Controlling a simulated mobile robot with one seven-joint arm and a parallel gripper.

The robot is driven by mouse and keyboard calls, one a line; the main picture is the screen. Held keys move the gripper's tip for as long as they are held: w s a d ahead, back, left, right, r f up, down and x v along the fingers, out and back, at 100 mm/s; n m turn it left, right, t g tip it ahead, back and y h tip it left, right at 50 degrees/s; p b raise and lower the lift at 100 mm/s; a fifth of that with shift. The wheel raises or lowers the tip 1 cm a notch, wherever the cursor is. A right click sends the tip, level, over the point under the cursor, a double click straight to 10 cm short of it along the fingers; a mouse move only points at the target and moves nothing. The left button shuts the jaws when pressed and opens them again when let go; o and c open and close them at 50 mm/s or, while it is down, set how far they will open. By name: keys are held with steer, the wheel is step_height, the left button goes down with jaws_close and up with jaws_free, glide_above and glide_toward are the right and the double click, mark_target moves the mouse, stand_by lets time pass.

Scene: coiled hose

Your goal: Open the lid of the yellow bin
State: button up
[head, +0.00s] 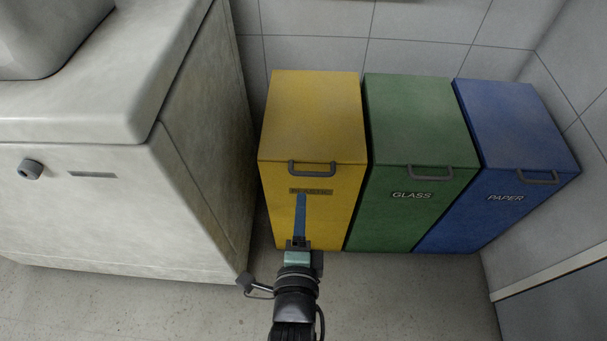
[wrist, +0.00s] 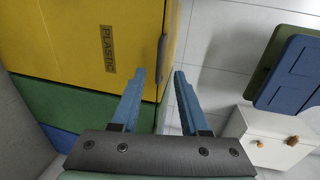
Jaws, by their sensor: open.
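The yellow bin (head: 312,115), labelled PLASTIC, stands leftmost of the three bins. Its lid is shut. A grey handle (head: 312,169) sits at the lid's front edge. In the wrist view the bin (wrist: 60,30) fills the upper left, with the handle (wrist: 162,60) at its edge. My gripper (head: 301,197) has blue fingers and is in front of the bin, just below the handle in the head view. In the wrist view my gripper (wrist: 159,72) is open and empty, with the handle appearing between its fingertips. I cannot tell how far the handle is from them.
A green GLASS bin (head: 415,120) stands right beside the yellow one, then a blue PAPER bin (head: 515,125). A large pale cabinet (head: 110,180) stands close on the left. A tiled wall (head: 410,40) is behind. The grey floor (head: 400,300) in front is clear.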

mark_target(303, 173)
steer(key=b+x, duration=0.3)
steer(key=x, duration=0.8)
jaws_close()
steer(key=shift+s, duration=0.1)
